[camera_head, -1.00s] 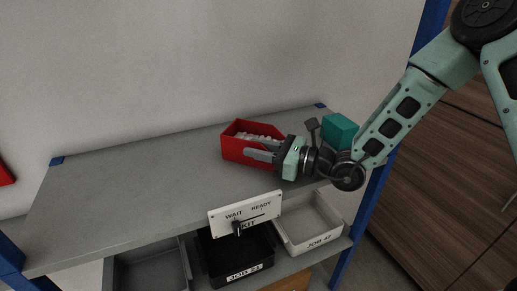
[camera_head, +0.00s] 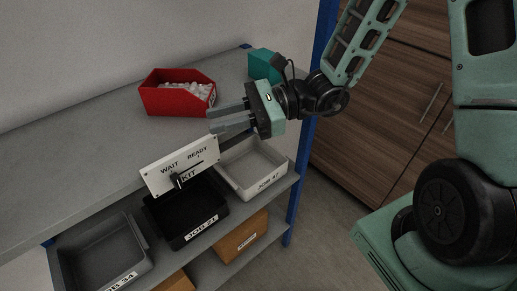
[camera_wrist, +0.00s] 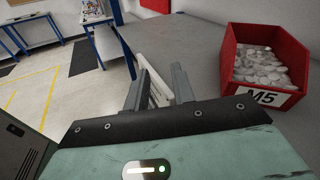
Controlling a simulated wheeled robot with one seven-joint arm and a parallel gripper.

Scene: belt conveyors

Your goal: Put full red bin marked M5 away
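The red bin (camera_head: 176,98) stands upright on the grey shelf top, filled with small whitish parts. In the wrist view the red bin (camera_wrist: 291,49) is at the right, and its front label reads M5. My gripper (camera_head: 213,120) is to the right of the bin and in front of it, apart from it, pointing left. In the wrist view my gripper's fingers (camera_wrist: 160,88) are spread with a gap between them and hold nothing.
A teal box (camera_head: 264,65) stands behind my gripper. A WAIT/READY KIT sign with a slider (camera_head: 180,165) is at the shelf's front edge. Below are a dark JOB 34 tray (camera_head: 103,258), a black JOB 21 tray (camera_head: 187,216) and a pale JOB 47 tray (camera_head: 252,167). The shelf left of the bin is clear.

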